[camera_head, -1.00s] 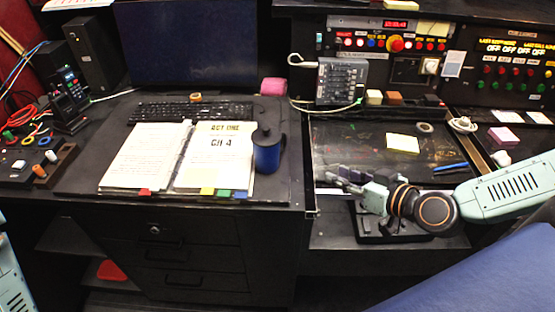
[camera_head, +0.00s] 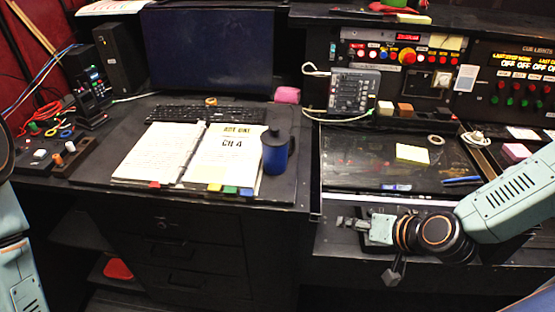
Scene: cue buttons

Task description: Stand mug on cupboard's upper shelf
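A blue mug with a black top (camera_head: 275,150) stands upright on the desk, at the right edge of an open binder. The open compartments left of the drawers look like a cupboard; their upper shelf (camera_head: 85,233) is dark and its inside is hard to see. A red thing (camera_head: 117,269) lies on the lower shelf. My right gripper (camera_head: 346,222) points left, low in front of the right-hand worktop, to the right of the mug and apart from it. Its fingers are small and overlapped, so its opening is unclear. My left arm shows at the left edge; its gripper is out of view.
The binder (camera_head: 160,150), keyboard (camera_head: 200,112) and monitor (camera_head: 208,48) fill the desk left of the mug. Button panels line the back right. The worktop (camera_head: 350,155) holds a yellow note (camera_head: 412,153) and a tape ring (camera_head: 436,140).

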